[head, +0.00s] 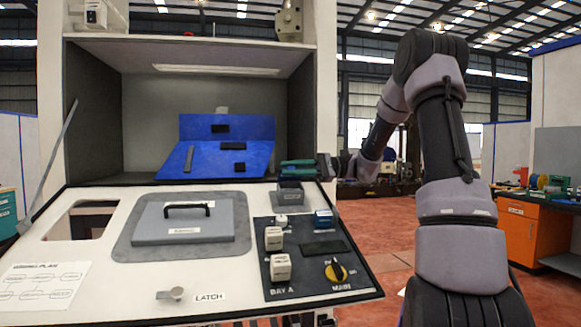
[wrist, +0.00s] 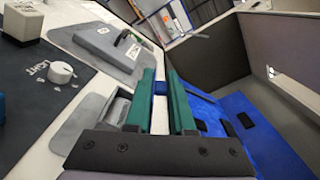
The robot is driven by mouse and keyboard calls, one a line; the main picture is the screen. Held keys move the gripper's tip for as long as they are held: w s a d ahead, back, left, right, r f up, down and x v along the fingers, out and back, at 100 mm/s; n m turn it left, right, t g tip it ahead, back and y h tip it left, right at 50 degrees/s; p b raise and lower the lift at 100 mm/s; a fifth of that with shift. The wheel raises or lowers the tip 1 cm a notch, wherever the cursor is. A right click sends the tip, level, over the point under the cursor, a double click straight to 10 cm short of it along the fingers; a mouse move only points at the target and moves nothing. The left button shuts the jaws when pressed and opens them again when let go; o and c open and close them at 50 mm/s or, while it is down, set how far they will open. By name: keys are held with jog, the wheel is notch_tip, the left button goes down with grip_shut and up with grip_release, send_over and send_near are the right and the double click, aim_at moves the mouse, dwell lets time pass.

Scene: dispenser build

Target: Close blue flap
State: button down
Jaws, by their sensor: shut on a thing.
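The blue flap (head: 210,162) is a sloped blue panel with dark pads, in the open bay of the white cabinet. A more upright blue panel (head: 245,126) stands behind it. In the wrist view the blue flap (wrist: 207,112) shows right of the fingers. My gripper (head: 283,168) reaches in from the right at the flap's right front corner. In the wrist view its green fingers (wrist: 160,88) are slightly apart, with a bit of blue between their tips. It is shut on the flap's edge; the exact contact is partly hidden.
A small grey box (head: 290,194) sits just below my gripper. The cabinet's right wall (head: 300,110) is close.

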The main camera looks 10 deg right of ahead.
aim_at(293, 191)
jog(key=n, duration=0.1)
jog(key=s+f+n, duration=0.1)
jog(key=n, duration=0.1)
jog(key=shift+f+n, duration=0.15)
jog(key=shift+n, duration=0.15)
jog(key=shift+s+f+n, duration=0.15)
jog(key=shift+f+n, duration=0.25)
jog(key=shift+n, duration=0.45)
jog(key=shift+s+f+n, duration=0.1)
jog(key=shift+f+n, duration=0.25)
jog(key=shift+n, duration=0.5)
jog(key=c, duration=0.8)
grip_release()
jog(key=shift+c, duration=0.2)
